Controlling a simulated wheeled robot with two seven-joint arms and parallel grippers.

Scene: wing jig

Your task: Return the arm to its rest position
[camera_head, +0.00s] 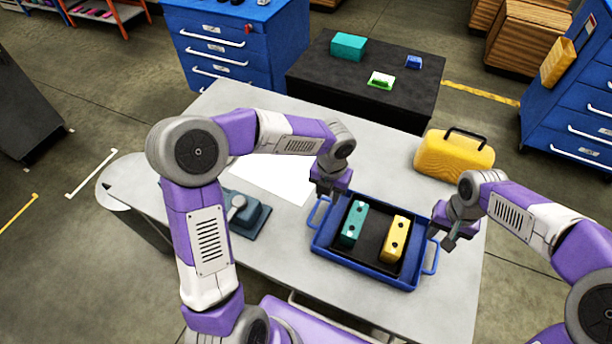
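My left gripper (325,193) hangs over the upper left edge of a blue tray (345,262), close to its left handle. My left arm arches in from the left; the fingertips are small and dark, and I cannot tell their opening. My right gripper (442,240) is just right of the tray, near its right handle, with its fingers apart and nothing seen between them. The tray holds a black insert with a teal block (354,224) and a yellow block (396,238), each with dark holes. I cannot tell whether either gripper touches the tray.
The tray is on a grey table (385,309). A yellow case (453,157) stands at its right; a white sheet (275,177) and a blue-grey device (247,217) lie to the left. A black bench (370,82) and blue cabinets (241,39) stand behind. The front tabletop is clear.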

